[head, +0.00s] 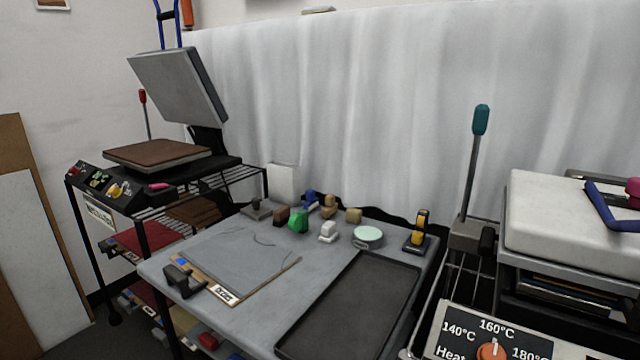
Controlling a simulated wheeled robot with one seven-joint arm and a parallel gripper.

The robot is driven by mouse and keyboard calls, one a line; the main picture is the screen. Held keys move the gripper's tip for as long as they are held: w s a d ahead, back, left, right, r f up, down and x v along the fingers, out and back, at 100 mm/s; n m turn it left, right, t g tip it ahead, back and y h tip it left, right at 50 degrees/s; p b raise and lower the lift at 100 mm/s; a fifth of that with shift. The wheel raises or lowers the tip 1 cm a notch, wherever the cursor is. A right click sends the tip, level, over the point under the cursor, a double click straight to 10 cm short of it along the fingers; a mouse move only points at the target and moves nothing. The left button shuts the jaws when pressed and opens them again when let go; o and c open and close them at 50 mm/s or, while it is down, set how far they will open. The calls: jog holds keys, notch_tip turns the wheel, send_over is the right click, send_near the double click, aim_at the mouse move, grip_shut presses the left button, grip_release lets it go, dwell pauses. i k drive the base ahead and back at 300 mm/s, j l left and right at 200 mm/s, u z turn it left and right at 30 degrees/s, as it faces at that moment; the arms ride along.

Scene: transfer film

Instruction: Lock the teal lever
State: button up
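The teal lever (480,121) stands at the right in the head view. It has a teal grip on a grey metal rod, which rises from a grey block (470,235) and leans slightly to the right. The block sits beside the right-hand machine with the white top (552,215). Nothing touches the lever. My gripper is not in view.
A grey table (218,318) in the middle holds a clipboard, a dark tray (352,305) and several small objects along its back. An open heat press (175,90) stands on a cart at the left. A temperature dial (491,350) is at the lower right. A white curtain (350,100) hangs behind.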

aim_at(481, 112)
jog(key=i+j+z, duration=0.25)
jog(key=j, duration=0.25)
jog(key=i+j+z, duration=0.2)
jog(key=j, duration=0.35)
jog(key=i+j+z, duration=0.25)
jog(key=j, duration=0.3)
jog(key=j+z, duration=0.2)
jog(key=j, duration=0.35)
jog(key=j+z, duration=0.25)
jog(key=j, duration=0.35)
jog(key=i, duration=0.05)
